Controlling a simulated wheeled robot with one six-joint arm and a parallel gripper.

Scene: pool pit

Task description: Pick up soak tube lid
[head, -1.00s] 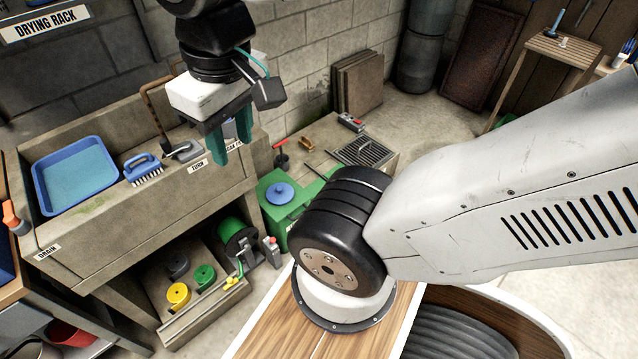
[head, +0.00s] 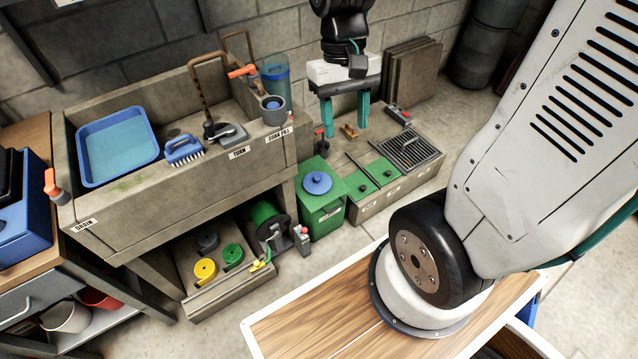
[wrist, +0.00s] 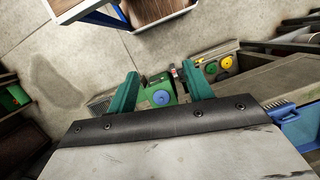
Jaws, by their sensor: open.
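A round blue lid with a small knob (head: 317,182), which looks like the soak tube lid, lies on top of a green box (head: 322,218) on the floor right of the sink. In the wrist view the blue lid (wrist: 161,97) shows between my fingers, below them. My gripper (head: 345,130) is open and empty, its teal fingers pointing down, above and apart from the lid. It also shows in the wrist view (wrist: 161,80). A clear blue tube (head: 276,80) stands behind the sink's right end.
A grey cup (head: 273,112) and an orange-handled tap (head: 243,72) sit at the sink's right end. Green-lidded bins (head: 372,180) and a metal grate (head: 410,149) lie right of the green box. A hose reel (head: 268,222) stands to its left.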

